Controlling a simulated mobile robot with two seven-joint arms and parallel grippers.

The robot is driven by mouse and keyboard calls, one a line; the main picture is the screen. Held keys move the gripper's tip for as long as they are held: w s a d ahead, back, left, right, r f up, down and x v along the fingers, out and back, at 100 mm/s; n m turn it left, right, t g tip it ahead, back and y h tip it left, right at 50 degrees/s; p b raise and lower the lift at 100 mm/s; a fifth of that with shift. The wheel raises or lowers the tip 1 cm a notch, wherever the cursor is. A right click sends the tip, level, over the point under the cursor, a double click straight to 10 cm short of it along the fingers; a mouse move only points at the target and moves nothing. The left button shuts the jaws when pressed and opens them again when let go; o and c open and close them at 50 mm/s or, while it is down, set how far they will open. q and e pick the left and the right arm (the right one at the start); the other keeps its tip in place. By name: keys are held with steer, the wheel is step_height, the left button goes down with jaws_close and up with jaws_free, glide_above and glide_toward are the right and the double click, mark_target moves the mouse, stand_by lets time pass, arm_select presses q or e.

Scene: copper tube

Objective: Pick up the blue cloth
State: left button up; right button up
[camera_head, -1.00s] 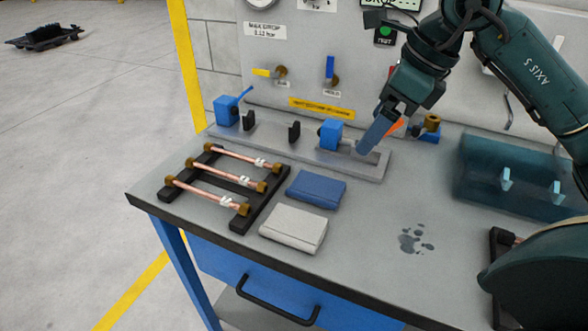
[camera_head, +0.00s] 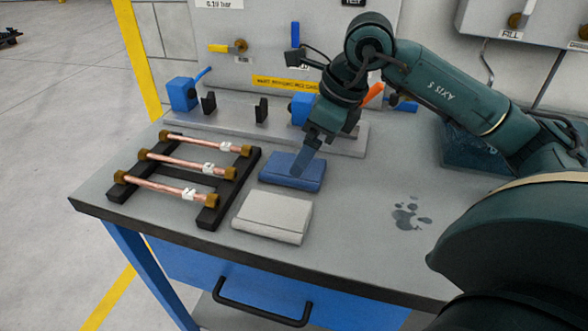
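The blue cloth (camera_head: 280,170) lies folded on the workbench, just behind a folded pale grey cloth (camera_head: 273,216). My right gripper (camera_head: 302,168) points down at the blue cloth, with its fingertips over or against the cloth's right part. I cannot tell whether they touch it. The fingers overlap in this view, so their opening is hidden. My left gripper is not in view.
A black rack (camera_head: 208,217) with several copper tubes stands left of the cloths. Behind is a grey fixture rail (camera_head: 235,132) with blue clamps (camera_head: 182,94). A wet patch (camera_head: 411,214) lies on the bench (camera_head: 350,240) to the right.

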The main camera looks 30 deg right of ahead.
steer(key=x, duration=0.4)
steer(key=shift+s+a+f, duration=0.15)
steer(key=shift+a, duration=0.05)
steer(key=shift+c, duration=0.2)
steer(key=c, duration=1)
step_height(320, 180, up, 10)
steer(key=shift+r+p, duration=0.1)
steer(key=shift+p, duration=0.55)
